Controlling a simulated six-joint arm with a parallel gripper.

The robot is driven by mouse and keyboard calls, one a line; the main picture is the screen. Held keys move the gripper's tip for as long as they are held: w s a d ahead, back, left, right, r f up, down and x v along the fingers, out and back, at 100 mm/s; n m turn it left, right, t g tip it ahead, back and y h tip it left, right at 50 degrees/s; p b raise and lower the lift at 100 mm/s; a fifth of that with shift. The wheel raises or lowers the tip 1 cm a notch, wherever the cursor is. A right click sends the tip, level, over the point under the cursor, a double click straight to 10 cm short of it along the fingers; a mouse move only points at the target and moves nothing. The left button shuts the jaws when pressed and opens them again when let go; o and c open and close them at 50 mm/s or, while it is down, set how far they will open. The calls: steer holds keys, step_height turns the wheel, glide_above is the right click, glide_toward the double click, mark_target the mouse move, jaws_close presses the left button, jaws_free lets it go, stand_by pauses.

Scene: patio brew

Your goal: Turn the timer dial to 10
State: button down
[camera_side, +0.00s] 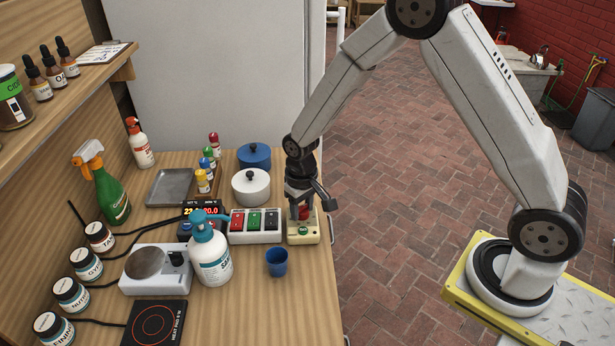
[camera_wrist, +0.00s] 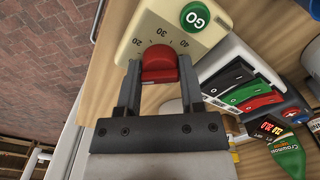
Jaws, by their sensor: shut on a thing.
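The timer is a cream box (camera_wrist: 212,15) with a round green GO button (camera_wrist: 196,16) and a red dial (camera_wrist: 159,64). In the wrist view the numbers 20, 30 and 40 show around the dial's upper edge. My gripper (camera_wrist: 157,75) has one finger on each side of the red dial and is shut on it. The dial's pointer mark and the rest of its scale are hidden, so I cannot tell its setting. In the side view the timer (camera_side: 303,236) stands at the bench's right edge, with my gripper (camera_side: 304,208) over its far part.
A switch box (camera_side: 254,226) with red, green and black switches stands directly left of the timer. A blue cup (camera_side: 276,262) stands in front. White (camera_side: 250,187) and blue (camera_side: 254,157) lidded pots stand behind. A white pump bottle (camera_side: 210,258) is further left. Open paving lies to the right.

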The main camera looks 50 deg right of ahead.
mark_target(304, 210)
steer(key=shift+m, duration=0.3)
steer(key=shift+c, duration=2.4)
jaws_free()
steer(key=shift+r, duration=3.9)
steer(key=shift+s, duration=0.1)
steer(key=shift+s+d+r, duration=0.1)
steer(key=shift+s+r, duration=0.05)
steer(key=shift+r, duration=0.05)
steer(key=s+d+r+n+t, duration=0.1)
steer(key=s+d+r+t, duration=0.1)
steer(key=s, duration=1.1)
steer(key=shift+s+d+r+n+t, duration=0.15)
steer(key=shift+s+r+n+t, duration=0.1)
steer(key=shift+r+n+t, duration=0.05)
